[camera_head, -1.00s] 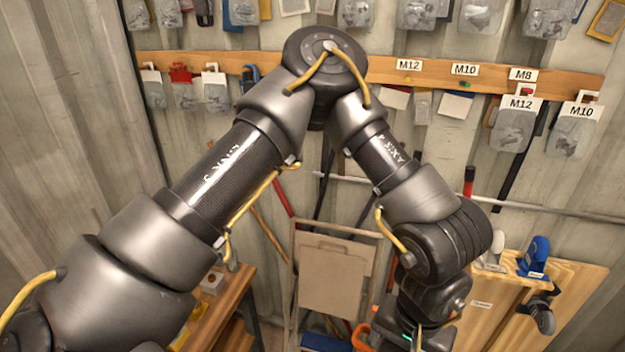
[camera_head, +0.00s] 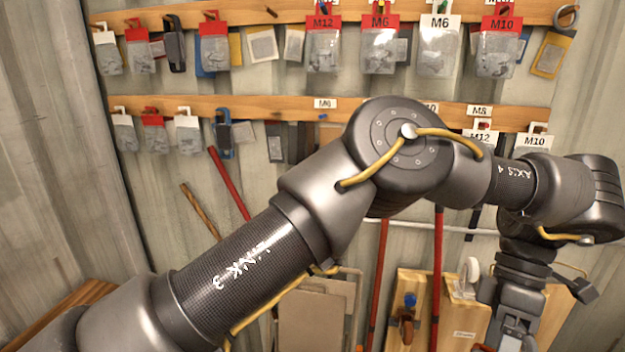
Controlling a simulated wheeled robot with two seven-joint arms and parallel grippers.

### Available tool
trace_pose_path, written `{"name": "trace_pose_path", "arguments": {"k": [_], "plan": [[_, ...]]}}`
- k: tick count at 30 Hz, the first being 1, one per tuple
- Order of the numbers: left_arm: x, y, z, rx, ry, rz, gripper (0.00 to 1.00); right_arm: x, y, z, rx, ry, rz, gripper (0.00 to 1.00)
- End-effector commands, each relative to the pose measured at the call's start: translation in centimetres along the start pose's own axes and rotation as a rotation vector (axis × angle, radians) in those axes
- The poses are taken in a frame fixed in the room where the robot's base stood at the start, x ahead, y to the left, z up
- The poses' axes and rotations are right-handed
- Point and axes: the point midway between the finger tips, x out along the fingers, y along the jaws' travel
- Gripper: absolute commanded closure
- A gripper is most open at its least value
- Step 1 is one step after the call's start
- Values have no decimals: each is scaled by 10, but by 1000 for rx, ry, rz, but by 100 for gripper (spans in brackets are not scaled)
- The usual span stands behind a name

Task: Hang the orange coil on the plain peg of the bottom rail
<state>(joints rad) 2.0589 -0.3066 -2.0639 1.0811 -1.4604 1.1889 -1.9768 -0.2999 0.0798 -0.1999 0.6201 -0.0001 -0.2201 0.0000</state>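The bottom rail (camera_head: 250,103) is a wooden strip across the wall, below a second wooden rail. A small wood-coloured peg (camera_head: 277,113) seems to stand bare on it, and a blue peg (camera_head: 322,116) sits under a label to its right. My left arm crosses the view and hides part of the bottom rail. My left gripper (camera_head: 512,335) hangs down at the lower right, its fingertips not clearly shown, so I cannot tell what it holds. I cannot make out the orange coil now. My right gripper is not in view.
The upper rail (camera_head: 260,17) carries several bagged packs. More packs hang at the left end of the bottom rail, with labelled ones at its right. Red handles (camera_head: 230,183) lean on the wall. A wooden board (camera_head: 462,318) with tools stands low right.

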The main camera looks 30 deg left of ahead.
Motion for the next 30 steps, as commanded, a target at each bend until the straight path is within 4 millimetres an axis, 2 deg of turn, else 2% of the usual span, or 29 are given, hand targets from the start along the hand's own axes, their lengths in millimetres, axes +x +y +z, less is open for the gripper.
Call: {"name": "trace_pose_path", "arguments": {"k": [1, 4, 20, 26, 29, 30], "plan": [[-10, 4, -4, -84, -52, -24, 49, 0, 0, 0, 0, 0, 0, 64], [-24, 9, -11, -215, -133, -69, 49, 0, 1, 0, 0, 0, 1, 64], [-74, 33, -49, -703, -511, -227, 49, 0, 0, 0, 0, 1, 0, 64], [-101, 50, -87, -981, -793, -301, 49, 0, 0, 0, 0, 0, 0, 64], [-118, 62, -116, -1148, -998, -339, 49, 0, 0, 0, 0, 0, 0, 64], [-126, 67, -132, -1222, -1099, -352, 49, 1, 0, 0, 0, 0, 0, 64]]}}
